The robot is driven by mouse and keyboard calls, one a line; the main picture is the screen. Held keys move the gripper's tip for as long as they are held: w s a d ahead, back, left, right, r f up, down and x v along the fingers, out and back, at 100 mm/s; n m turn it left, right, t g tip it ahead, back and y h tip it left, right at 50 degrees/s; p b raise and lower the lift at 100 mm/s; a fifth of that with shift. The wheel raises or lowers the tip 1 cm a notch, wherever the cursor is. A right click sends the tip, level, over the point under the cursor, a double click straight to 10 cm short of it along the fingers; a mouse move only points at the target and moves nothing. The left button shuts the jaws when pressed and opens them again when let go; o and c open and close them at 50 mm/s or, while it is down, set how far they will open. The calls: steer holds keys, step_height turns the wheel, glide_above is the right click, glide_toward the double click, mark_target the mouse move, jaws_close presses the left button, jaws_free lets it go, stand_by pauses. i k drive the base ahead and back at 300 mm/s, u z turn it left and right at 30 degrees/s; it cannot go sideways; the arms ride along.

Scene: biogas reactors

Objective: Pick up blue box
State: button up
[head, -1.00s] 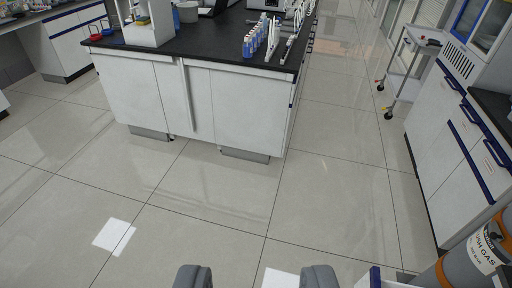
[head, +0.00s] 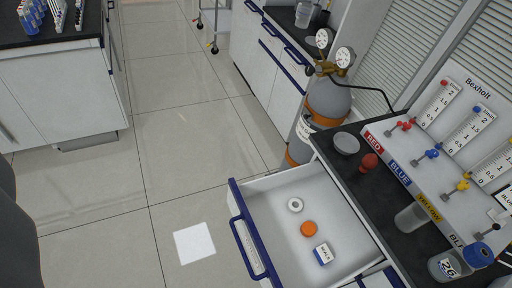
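A small white-and-blue box (head: 323,255) with dark lettering on its label lies in an open drawer (head: 285,184), near the drawer's right front part. It is the only blue box I can make out. An orange round piece (head: 308,229) and a white ring (head: 295,205) lie in the same drawer, just behind the box and apart from it. My gripper's fingertips do not show now. Only a dark grey part of my own body fills the lower left edge, well away from the drawer.
A black counter (head: 372,222) above the drawer holds a red knob-like piece (head: 369,162), jars and a coloured valve panel (head: 440,150). A gas cylinder (head: 328,104) stands behind the drawer. A lab bench (head: 70,90) is far left.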

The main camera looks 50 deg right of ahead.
mark_target(323, 254)
steer(key=z, duration=2.15)
steer(key=k, duration=1.85)
steer(key=u, duration=0.7)
steer(key=i, duration=1)
steer(key=z, duration=0.1)
